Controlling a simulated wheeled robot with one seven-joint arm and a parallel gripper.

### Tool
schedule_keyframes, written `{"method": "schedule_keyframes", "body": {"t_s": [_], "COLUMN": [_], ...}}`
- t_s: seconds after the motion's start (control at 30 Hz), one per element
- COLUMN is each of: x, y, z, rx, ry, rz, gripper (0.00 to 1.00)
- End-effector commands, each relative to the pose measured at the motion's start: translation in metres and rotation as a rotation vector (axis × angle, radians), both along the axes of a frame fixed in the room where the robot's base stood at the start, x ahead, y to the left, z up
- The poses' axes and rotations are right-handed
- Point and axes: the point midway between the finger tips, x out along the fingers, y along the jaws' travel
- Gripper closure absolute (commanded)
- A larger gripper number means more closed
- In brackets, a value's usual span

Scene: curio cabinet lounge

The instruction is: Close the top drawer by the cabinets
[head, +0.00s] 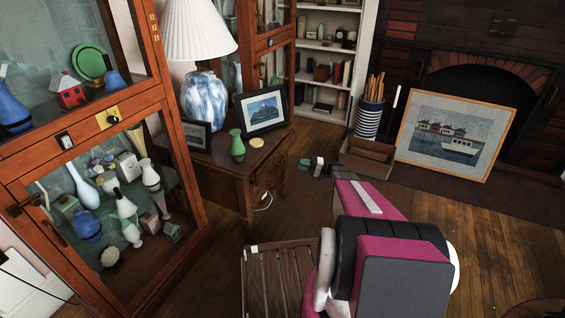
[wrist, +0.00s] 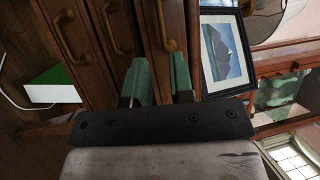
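The wooden drawer cabinet (head: 222,168) stands left of centre in the head view, its drawer fronts facing right and seen at a steep angle. In the wrist view, which looks turned sideways, several drawer fronts with curved handles show. The top drawer (wrist: 149,38), nearest the framed picture, has its handle (wrist: 165,25) just beyond my fingertips. I cannot tell how far it stands out. My gripper (head: 318,166) is in front of the cabinet, small in the head view. In the wrist view my gripper (wrist: 163,78) has two green fingers apart, with nothing visibly held between them.
A lamp (head: 203,98), a green vase (head: 238,146) and a framed picture (head: 263,110) stand on the cabinet; the picture is near my fingers in the wrist view (wrist: 227,50). A glass curio cabinet (head: 180,190) is left. An open box (head: 368,157) lies right of my gripper.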

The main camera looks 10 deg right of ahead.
Motion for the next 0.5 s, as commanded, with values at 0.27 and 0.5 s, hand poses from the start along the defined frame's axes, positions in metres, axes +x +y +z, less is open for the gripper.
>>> {"method": "schedule_keyframes", "body": {"t_s": [0.27,0.5], "x": [0.004,0.012], "y": [0.028,0.069], "z": [0.006,0.013], "rx": [0.011,0.009], "ry": [-0.008,-0.006], "rz": [0.002,0.001], "gripper": [0.78,0.78]}}
